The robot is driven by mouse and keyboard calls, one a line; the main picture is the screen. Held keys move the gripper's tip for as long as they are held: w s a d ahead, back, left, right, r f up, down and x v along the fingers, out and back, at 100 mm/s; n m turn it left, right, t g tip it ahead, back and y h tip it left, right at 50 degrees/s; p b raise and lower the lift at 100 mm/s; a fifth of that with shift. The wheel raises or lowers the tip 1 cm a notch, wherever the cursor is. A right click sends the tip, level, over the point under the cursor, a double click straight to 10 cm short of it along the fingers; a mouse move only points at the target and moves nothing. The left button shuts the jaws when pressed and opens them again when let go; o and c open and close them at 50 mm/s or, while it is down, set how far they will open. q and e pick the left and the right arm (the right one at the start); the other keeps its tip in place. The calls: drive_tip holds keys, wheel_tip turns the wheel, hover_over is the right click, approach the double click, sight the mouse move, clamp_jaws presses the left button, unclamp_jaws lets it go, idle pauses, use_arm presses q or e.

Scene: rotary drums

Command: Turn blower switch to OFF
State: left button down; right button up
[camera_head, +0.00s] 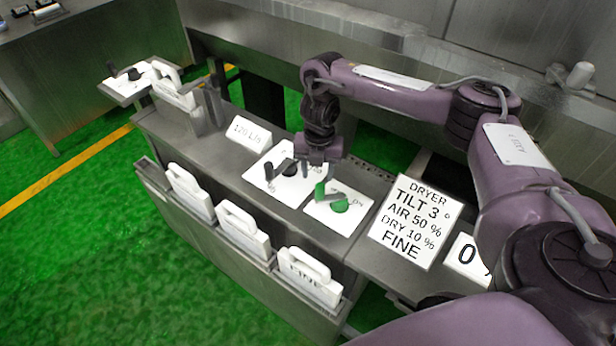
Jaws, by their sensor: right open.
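A green rotary switch (340,204) with a raised green lever sits on a white plate (347,226) on the grey bench. The plate's print is partly hidden and seems to read ON; no blower name is legible. A black rotary knob (289,169) sits on a larger white plate (262,179) just left of it. My right gripper (316,168) points down above the gap between the two controls. It is open, with its fingers close to the black knob and the green lever; I cannot tell whether it touches either. My left gripper is not in view.
A 120 L/s sign (249,131) stands behind the black knob. Several white handled cards (242,232) fill the front rack. A metal wall (400,28) runs behind.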

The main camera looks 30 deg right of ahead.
sight(321, 186)
drive_tip(key=shift+s+f+b, duration=0.5)
drive_tip(key=shift+s+f, duration=0.3)
drive_tip(key=shift+f, duration=0.25)
wheel_tip(321, 186, down, 3)
drive_tip(key=shift+s+f+p, duration=0.1)
drive_tip(key=shift+p, duration=0.2)
drive_tip(key=shift+f, duration=0.75)
drive_tip(key=shift+w, duration=0.2)
drive_tip(key=c, duration=0.7)
drive_tip(key=shift+c, duration=1)
clamp_jaws()
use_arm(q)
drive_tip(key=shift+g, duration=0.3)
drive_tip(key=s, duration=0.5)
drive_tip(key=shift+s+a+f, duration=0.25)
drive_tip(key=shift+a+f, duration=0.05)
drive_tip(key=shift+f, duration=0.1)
